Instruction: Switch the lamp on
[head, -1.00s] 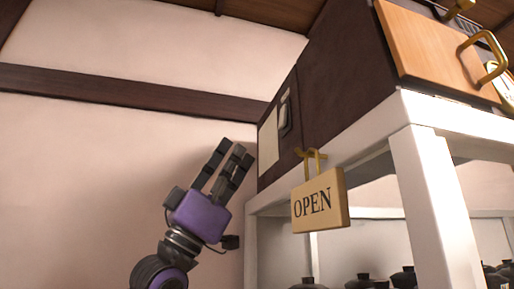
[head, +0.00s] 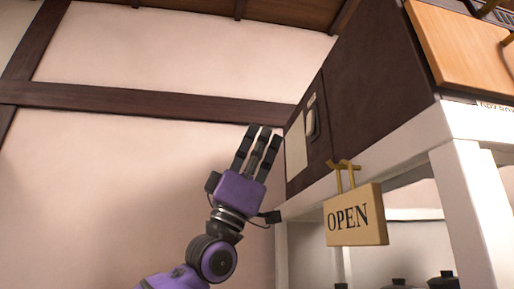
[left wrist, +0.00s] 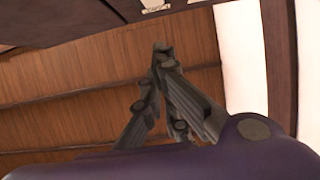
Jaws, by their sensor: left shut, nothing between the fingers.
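No lamp shows. My right gripper is not in view.
A pale panel (head: 296,146) is beside the switch. An OPEN sign (head: 355,216) hangs from a brass hook under it, on the white shelf frame (head: 466,200). Dark lidded pots (head: 443,281) stand below. The space before the pale wall (head: 110,160) is free.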

